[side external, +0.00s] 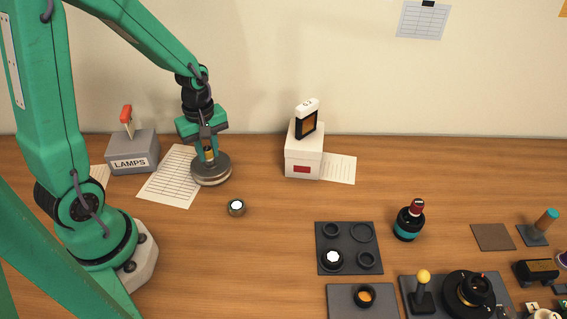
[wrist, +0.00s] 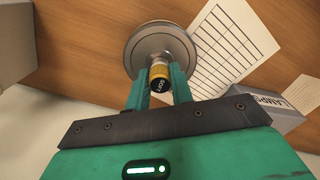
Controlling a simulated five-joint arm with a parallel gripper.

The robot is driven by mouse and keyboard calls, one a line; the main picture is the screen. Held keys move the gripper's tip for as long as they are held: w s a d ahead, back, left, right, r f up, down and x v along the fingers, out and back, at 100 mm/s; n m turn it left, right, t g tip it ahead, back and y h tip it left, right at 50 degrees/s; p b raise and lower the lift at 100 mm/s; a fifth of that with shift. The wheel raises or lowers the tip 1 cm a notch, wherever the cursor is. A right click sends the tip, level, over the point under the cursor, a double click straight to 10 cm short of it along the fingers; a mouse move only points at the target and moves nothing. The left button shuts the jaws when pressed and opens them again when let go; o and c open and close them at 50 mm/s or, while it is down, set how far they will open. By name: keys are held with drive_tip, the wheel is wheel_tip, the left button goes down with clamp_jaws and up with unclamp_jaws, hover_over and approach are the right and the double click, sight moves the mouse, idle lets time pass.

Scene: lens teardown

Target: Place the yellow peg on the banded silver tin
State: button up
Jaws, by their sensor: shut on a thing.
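The yellow peg (wrist: 160,72) has a dark end cap and is held between the two fingers of my gripper (wrist: 159,88). In the side view the peg (side external: 209,153) shows as a small yellow-orange piece between the fingers. The round silver tin (wrist: 143,48) lies directly beyond the peg's far end in the wrist view. In the side view the tin (side external: 211,174) is a low grey disc with a lighter band, under my gripper (side external: 209,158). The peg stands roughly upright over the tin's top. I cannot tell whether its lower end touches the tin.
A printed sheet (side external: 169,180) lies left of the tin, with a grey LAMPS box (side external: 133,155) behind it. A small dark ring with a white centre (side external: 236,208) sits in front. A white box (side external: 303,155) stands right. A black parts tray (side external: 347,249) is further right.

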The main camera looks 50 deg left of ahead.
sight(207, 149)
drive_tip(key=o, duration=0.9)
drive_tip(key=shift+o, duration=0.2)
wheel_tip(207, 149, up, 12)
drive_tip(key=shift+r, duration=0.2)
idle(0.6)
drive_tip(key=s+d+r+m+t, duration=0.5)
drive_tip(key=s+d+r+m, duration=0.2)
drive_tip(key=m, duration=0.8)
drive_tip(key=shift+s+d+m+t, duration=0.2)
drive_tip(key=shift+s+m+t, duration=0.1)
drive_tip(key=shift+s+m, duration=0.1)
